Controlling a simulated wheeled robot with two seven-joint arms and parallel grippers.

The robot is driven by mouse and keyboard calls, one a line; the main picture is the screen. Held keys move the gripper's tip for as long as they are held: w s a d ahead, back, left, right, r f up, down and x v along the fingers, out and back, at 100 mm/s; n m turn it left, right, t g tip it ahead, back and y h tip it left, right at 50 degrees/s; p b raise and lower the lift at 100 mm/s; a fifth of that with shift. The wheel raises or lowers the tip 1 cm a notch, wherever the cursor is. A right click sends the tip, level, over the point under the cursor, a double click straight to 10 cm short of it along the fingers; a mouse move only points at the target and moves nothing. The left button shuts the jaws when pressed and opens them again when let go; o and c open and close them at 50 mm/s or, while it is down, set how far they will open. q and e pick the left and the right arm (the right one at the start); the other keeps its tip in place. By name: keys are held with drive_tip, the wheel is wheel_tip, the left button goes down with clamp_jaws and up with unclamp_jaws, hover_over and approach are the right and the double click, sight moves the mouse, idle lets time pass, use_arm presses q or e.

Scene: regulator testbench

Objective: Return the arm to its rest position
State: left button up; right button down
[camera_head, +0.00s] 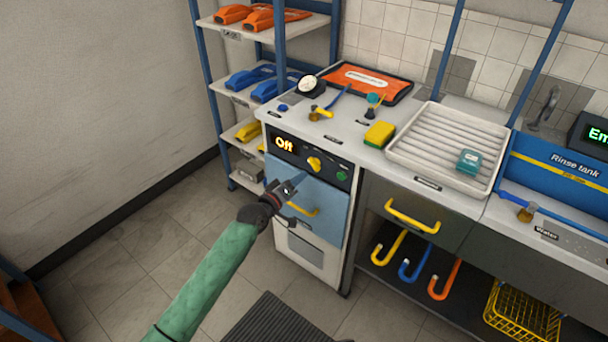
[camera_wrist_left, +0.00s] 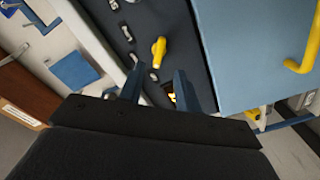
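My left arm, in a green sleeve, reaches in from the bottom of the head view. Its gripper (camera_head: 290,187) is in front of the testbench's light blue door (camera_head: 330,205), left of the yellow door handle (camera_head: 304,210). In the left wrist view the two fingers (camera_wrist_left: 158,86) stand apart with nothing between them. Beyond them is the dark control panel with a yellow knob (camera_wrist_left: 158,50). In the head view the knob (camera_head: 314,164) sits right of a lit display (camera_head: 284,144) reading "Off". Whether the fingers touch the panel is unclear. My right gripper is out of view.
A blue shelf rack (camera_head: 281,50) with orange, blue and yellow parts stands left of the bench. The worktop holds a gauge (camera_head: 310,85), a yellow sponge (camera_head: 379,134) and a white ribbed tray (camera_head: 397,158). A drawer handle (camera_head: 410,217) sticks out right. Open floor lies left.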

use_arm(q)
drive_tip(key=shift+s+a, duration=0.35)
drive_tip(key=shift+s, duration=0.2)
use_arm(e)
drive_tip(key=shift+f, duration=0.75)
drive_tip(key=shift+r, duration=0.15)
